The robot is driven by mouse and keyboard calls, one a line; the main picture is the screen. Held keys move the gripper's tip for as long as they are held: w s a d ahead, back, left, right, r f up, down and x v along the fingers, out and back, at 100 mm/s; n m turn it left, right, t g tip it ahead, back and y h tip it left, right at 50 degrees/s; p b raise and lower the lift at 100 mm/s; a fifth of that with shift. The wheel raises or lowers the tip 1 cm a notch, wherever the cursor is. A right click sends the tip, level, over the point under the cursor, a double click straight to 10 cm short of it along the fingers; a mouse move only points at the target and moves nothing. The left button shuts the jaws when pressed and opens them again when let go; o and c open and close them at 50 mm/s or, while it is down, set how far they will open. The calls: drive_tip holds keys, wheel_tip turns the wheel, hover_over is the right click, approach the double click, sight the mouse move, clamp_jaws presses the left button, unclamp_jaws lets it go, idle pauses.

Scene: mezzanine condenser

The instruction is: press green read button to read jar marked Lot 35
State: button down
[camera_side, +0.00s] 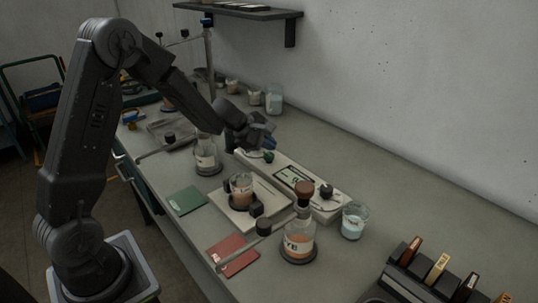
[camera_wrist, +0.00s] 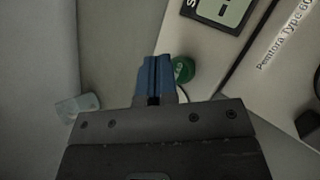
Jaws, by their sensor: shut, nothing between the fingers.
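The green read button (camera_side: 268,156) sits at the far end of a long pale instrument (camera_side: 325,206) with a display (camera_side: 291,176). In the wrist view the button (camera_wrist: 183,69) is just right of my blue fingertips. My gripper (camera_side: 262,141) is shut and empty, close above the instrument's far end; contact with the button cannot be told. In the wrist view my gripper (camera_wrist: 155,66) shows its two fingers together. A jar with brownish contents (camera_side: 241,190) stands on a pale plate (camera_side: 238,219) beside the instrument. No lot marking is readable on it.
A flask with orange contents (camera_side: 298,243) and a beaker (camera_side: 355,220) stand nearer. Another flask (camera_side: 206,158) stands left of the instrument.

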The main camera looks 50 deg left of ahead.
sight(269, 155)
drive_tip(key=shift+f, duration=0.15)
drive_tip(key=shift+f, duration=0.25)
drive_tip(key=shift+f, duration=0.65)
idle(0.7)
idle(0.3)
drive_tip(key=shift+r, duration=1.1)
drive_tip(key=shift+r, duration=2.5)
